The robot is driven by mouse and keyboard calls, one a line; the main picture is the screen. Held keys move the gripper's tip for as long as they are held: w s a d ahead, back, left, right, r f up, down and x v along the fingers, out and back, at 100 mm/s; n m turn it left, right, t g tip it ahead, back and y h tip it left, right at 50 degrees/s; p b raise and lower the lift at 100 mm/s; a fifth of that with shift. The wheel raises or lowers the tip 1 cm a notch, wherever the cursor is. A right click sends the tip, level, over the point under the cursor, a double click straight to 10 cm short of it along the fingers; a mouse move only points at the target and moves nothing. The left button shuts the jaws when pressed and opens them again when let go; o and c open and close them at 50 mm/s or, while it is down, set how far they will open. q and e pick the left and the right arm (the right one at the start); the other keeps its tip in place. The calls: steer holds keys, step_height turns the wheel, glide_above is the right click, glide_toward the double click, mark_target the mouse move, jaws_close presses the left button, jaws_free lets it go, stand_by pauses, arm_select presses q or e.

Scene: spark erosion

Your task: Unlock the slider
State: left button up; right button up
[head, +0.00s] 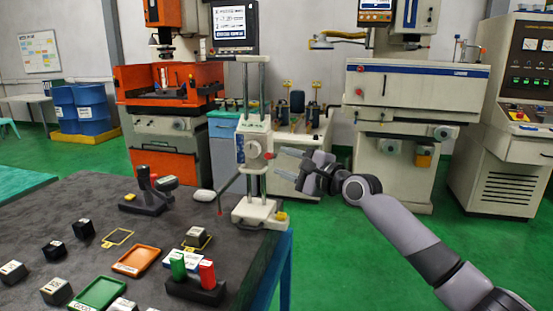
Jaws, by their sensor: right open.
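A pale height gauge (260,214) stands upright at the far right corner of the dark table. Its slider (243,143) sits partway up two vertical posts and carries a round dial. A small red knob (268,156) shows on the slider's right side. My right gripper (283,164) is open and comes in from the right. Its fingertips are close to the slider's right side, near the red knob. I cannot tell whether they touch it. My left gripper is not in view.
On the table (60,215) lie a green tray (98,294), an orange tray (136,260), several small blocks, a holder with a green and a red piece (207,272), and a black stand (146,200). Machines line the back. Green floor is free right of the table.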

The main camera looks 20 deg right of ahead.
mark_target(272, 157)
steer(key=shift+x, duration=1.9)
jaws_close()
